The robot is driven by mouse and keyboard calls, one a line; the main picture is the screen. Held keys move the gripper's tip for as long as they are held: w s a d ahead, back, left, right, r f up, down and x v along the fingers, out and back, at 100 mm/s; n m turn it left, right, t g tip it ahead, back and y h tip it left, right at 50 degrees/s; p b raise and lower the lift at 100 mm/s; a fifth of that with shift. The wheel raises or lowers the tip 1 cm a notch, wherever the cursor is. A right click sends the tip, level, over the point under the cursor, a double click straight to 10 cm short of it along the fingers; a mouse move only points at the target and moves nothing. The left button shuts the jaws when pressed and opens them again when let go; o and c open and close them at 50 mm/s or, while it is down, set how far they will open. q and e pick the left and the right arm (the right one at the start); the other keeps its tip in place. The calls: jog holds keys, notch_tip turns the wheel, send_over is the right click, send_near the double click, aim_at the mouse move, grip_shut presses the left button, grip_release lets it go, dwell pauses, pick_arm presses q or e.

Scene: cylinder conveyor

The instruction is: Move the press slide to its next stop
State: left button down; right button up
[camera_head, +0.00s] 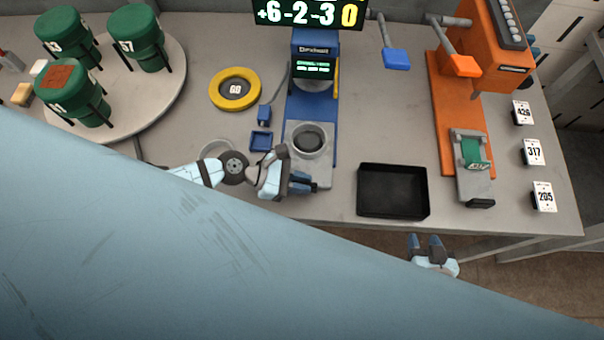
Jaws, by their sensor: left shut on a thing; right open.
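A blue press-like machine (295,104) with a lit display stands at the table's middle. At its foot is a grey slide-like carriage (322,165) with a round dark-centred cup (310,139). My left gripper (302,184) is at the front of this carriage, its dark fingers shut on a small part that they mostly hide. An orange machine (467,110) at the right also has a grey carriage (473,181), bearing a green piece; I cannot tell which carriage is the named slide. My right gripper (427,243) is open and empty, off the table's front edge.
A black tray (393,212) lies between the two machines. A yellow ring button (235,90) and a turntable (165,93) with green drums are at the left. Number cards (533,152) stand at the right edge. A large pale-blue surface hides the lower left.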

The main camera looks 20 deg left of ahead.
pick_arm(q)
jog(key=shift+s+d+f, duration=0.1)
jog(key=shift+s, duration=0.15)
jog(key=c, duration=1.1)
grip_release()
jog(key=shift+s, duration=0.1)
jog(key=shift+a, duration=0.2)
jog(key=b+v, duration=0.2)
jog(key=v, duration=1.1)
jog(key=shift+a+r+b, duration=0.2)
jog(key=shift+r+b, duration=0.1)
jog(key=shift+b, duration=0.1)
jog(key=shift+s, duration=0.1)
